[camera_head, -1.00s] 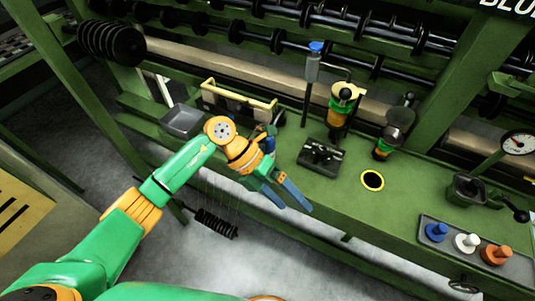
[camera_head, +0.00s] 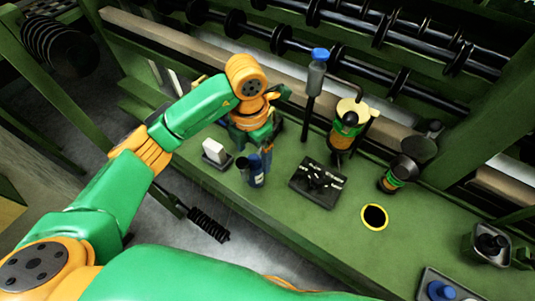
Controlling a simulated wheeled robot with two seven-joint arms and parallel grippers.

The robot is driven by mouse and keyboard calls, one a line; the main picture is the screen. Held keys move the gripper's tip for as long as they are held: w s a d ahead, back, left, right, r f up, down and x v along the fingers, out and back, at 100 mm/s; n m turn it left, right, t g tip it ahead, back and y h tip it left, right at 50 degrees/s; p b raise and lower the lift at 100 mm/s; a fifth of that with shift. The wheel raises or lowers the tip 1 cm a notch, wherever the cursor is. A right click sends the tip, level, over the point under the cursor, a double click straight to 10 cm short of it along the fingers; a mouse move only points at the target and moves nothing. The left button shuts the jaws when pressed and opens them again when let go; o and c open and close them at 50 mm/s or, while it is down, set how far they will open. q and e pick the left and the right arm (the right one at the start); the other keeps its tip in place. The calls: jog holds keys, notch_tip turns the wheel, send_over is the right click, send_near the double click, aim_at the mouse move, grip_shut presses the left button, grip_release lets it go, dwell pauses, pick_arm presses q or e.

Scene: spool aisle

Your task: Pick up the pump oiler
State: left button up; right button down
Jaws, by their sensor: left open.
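The bottle with a green and orange label, beige top and dark lever (camera_head: 347,128), which looks like the pump oiler, stands upright on the green bench (camera_head: 300,218). A second dark can with a similar label and wide dark top (camera_head: 398,172) stands to its right; I cannot rule out that this is the oiler. My left gripper (camera_head: 257,143) is open and empty, fingers pointing down. It is left of the oiler, beyond a thin post, and apart from it. Its fingertips are partly hard to make out. My right gripper is not in view.
A post with a blue cap (camera_head: 317,75) rises between gripper and oiler. A black plate (camera_head: 317,183) and yellow-ringed hole (camera_head: 374,216) lie in front.

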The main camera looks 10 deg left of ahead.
aim_at(253, 168)
pick_arm(q)
notch_tip(253, 168, down, 6)
jog(key=shift+s+a+f+p, duration=0.1)
jog(key=shift+s+a+p, duration=0.05)
jog(key=shift+p, duration=0.5)
jog(key=shift+w+f, duration=0.25)
jog(key=shift+f, duration=0.05)
grip_shut()
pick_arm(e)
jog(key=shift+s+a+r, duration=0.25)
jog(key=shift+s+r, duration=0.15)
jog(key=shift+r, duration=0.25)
